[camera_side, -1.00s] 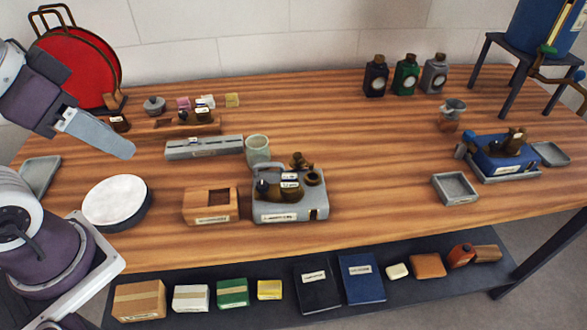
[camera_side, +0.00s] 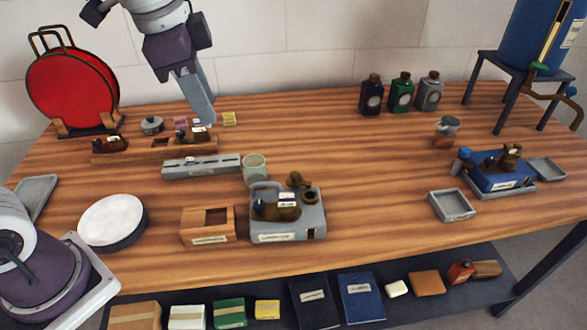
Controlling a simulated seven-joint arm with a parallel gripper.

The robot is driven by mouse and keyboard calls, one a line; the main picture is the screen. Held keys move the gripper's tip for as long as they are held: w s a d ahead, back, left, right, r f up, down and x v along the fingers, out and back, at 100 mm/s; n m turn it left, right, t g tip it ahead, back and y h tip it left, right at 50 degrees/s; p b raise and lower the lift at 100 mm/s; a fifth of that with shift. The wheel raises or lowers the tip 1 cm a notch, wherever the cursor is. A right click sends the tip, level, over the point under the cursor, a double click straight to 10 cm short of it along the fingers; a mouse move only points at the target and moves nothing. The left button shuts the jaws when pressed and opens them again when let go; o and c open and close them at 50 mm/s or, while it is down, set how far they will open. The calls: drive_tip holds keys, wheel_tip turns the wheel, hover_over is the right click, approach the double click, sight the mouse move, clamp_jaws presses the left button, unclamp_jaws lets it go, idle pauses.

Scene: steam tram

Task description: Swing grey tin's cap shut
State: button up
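The grey tin (camera_side: 314,224) stands at the middle of the table near its front edge, with a white label on its front face. A round brass opening shows on its top right. The brown cap (camera_side: 296,180) stands up at the back of the top, tilted away from the opening. A brown piece with small labels also sits on the tin's top. My gripper (camera_side: 205,115) points down over the back left of the table, well behind and left of the tin. It shows as one narrow grey shape, so I cannot tell whether its fingers are apart.
A wooden box (camera_side: 208,238) stands close left of the tin, and a pale green cup (camera_side: 255,166) just behind it. A long grey block (camera_side: 202,168) lies below my gripper. A blue tin (camera_side: 500,180) stands at the right. The table between the grey tin and the right-hand things is clear.

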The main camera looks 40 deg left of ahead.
drive_tip(key=w+d+f+m+g, duration=0.1)
drive_tip(key=w+d+f+m, duration=0.1)
drive_tip(key=w+f+m, duration=0.3)
drive_tip(key=m+g, duration=0.2)
drive_tip(key=m, duration=0.2)
hover_over(294, 173)
wheel_tip(294, 173, down, 9)
drive_tip(key=shift+f, duration=0.2)
wheel_tip(294, 173, down, 7)
drive_tip(key=shift+r, duration=0.1)
drive_tip(key=shift+f, duration=0.25)
clamp_jaws()
